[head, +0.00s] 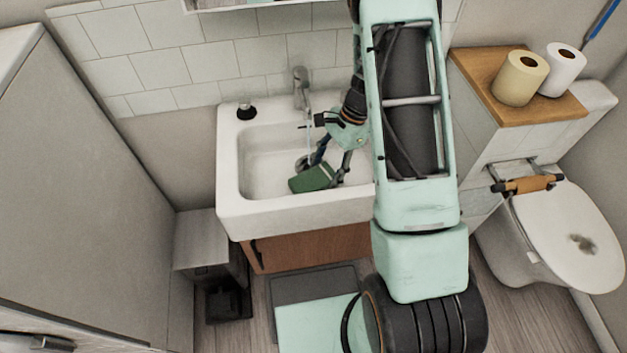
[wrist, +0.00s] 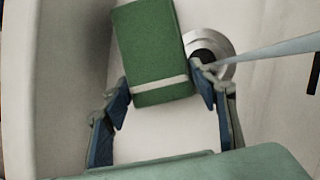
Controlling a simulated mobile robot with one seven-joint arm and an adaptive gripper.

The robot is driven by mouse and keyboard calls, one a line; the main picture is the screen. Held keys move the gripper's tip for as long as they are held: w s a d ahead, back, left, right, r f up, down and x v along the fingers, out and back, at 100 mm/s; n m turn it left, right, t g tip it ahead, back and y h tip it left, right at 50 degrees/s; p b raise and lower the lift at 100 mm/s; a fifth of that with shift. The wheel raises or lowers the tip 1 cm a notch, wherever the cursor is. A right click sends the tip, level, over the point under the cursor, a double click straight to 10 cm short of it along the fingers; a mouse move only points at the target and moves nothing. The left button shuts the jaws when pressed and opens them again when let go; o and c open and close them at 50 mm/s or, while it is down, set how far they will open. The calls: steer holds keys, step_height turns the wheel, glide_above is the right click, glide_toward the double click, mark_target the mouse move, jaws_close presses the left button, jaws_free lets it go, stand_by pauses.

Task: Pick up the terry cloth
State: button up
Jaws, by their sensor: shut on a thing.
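The terry cloth (head: 311,178) is a green folded block with a pale stripe near one end. It is inside the white sink basin. In the wrist view the cloth (wrist: 152,45) lies between the two blue fingers, with its striped end between the fingertips. My gripper (head: 328,170) reaches down into the basin at the cloth's right side. In the wrist view my gripper (wrist: 163,92) is shut on the cloth near its striped end. Whether the cloth touches the basin floor, I cannot tell.
The sink (head: 232,190) has a grey faucet (head: 301,88) at the back, and a thin stream of water shows below it. The drain (wrist: 214,50) lies beside the cloth. A small black-topped item (head: 246,111) stands on the left rim. The toilet (head: 565,235) is at the right.

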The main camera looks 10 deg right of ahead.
steer(key=c, duration=0.3)
